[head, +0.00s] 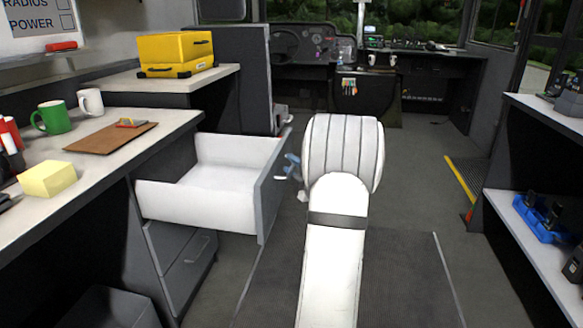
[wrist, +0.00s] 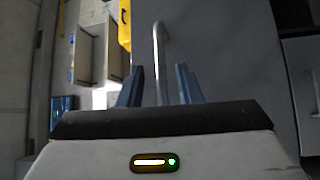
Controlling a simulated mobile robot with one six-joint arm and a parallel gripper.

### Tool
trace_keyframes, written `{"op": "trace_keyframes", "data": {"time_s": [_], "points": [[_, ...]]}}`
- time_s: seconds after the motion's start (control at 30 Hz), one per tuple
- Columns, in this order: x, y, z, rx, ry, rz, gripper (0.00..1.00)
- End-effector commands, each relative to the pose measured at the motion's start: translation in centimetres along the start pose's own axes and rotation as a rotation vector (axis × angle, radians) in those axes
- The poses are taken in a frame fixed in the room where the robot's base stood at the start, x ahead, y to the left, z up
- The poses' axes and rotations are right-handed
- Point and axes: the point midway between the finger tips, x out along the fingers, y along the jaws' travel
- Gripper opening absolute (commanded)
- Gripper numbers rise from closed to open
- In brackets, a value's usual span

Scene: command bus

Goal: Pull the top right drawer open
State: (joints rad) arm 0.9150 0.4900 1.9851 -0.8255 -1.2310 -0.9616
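The top drawer (head: 215,195) of the left desk is pulled far out in the head view, its white inside empty. Its dark grey front (head: 270,190) faces my arm and also fills much of the wrist view (wrist: 230,60). My gripper (head: 290,168) is at the drawer front, partly hidden by my arm. In the wrist view, the gripper's blue fingers (wrist: 158,78) stand apart on either side of the metal handle (wrist: 160,40), with gaps visible on both sides. The gripper looks open, not clamped on the handle.
A shut lower drawer (head: 188,265) sits under the open one. The desktop (head: 185,122) holds a green mug (head: 52,118), a white mug (head: 90,102), a brown clipboard (head: 115,138) and yellow notes (head: 47,179). A shelf unit (head: 545,240) stands right; the floor between is clear.

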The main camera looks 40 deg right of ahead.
Motion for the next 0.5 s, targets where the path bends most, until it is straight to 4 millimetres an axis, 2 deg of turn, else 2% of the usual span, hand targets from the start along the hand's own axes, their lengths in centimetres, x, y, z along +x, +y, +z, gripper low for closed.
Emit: {"op": "trace_keyframes", "data": {"time_s": [0.27,0.5], "points": [[-0.5,-0.1,-0.1,0.002,0.0,-0.003,0.31],[-4.4,0.1,0.1,0.003,-0.003,-0.004,0.31]]}}
